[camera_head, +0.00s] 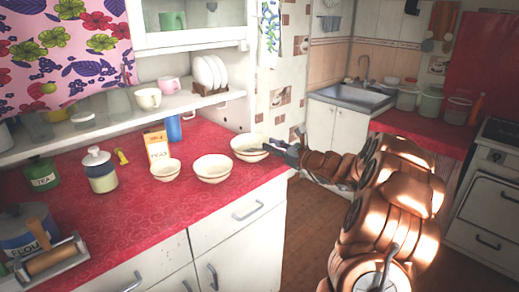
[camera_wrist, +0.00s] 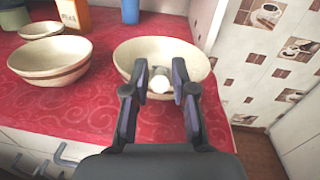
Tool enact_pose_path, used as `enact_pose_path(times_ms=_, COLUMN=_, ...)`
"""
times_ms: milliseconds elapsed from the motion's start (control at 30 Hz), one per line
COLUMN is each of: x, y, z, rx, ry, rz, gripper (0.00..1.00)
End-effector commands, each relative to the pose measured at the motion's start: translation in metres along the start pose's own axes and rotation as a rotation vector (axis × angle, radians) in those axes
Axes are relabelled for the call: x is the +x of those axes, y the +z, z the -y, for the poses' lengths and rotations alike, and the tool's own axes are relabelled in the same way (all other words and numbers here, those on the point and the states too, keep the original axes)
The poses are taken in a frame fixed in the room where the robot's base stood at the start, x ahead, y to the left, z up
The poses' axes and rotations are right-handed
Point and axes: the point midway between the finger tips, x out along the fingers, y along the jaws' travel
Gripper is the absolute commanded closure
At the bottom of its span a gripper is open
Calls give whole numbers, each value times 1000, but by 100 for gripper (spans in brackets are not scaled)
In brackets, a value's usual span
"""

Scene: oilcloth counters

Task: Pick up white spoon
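My gripper (camera_wrist: 160,72) is over the near part of the rightmost cream bowl (camera_wrist: 190,55), its two fingers apart. A small white rounded thing (camera_wrist: 159,84), which may be part of the white spoon, shows between the fingers, with a gap at least on its right side. The rest of it is hard to make out. In the head view, my gripper (camera_head: 272,147) reaches from the right to this bowl (camera_head: 247,151) near the counter's right end. No white spoon can be made out in the head view.
Two more cream bowls (camera_head: 212,169) (camera_head: 166,170) stand to the left on the red counter (camera_head: 140,215). A peas box (camera_head: 157,145), a blue cup (camera_head: 173,128) and a lidded jar (camera_head: 101,172) stand there too. A tiled wall (camera_wrist: 265,70) rises close on the right.

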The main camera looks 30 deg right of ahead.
Motion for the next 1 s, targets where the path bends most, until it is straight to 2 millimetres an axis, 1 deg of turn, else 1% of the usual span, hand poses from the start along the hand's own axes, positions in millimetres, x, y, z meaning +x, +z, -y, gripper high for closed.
enact_pose_path(times_ms=33, x=0, y=0, z=0, rx=0, ry=0, rz=0, gripper=83)
enact_pose_path(times_ms=200, x=0, y=0, z=0, rx=0, ry=0, rz=0, gripper=100)
enact_pose_path(times_ms=467, x=0, y=0, z=0, rx=0, ry=0, rz=0, gripper=100)
enact_pose_path(times_ms=567, x=0, y=3, z=0, rx=0, ry=0, rz=1, gripper=100)
enact_pose_path(times_ms=667, x=0, y=13, z=2, rx=-2, ry=0, rz=1, gripper=100)
enact_pose_path(times_ms=767, x=0, y=28, z=4, rx=-2, ry=-1, rz=1, gripper=100)
enact_pose_path(times_ms=900, x=0, y=56, z=8, rx=-6, ry=1, rz=4, gripper=100)
enact_pose_path(times_ms=1000, x=0, y=74, z=11, rx=-6, ry=0, rz=4, gripper=100)
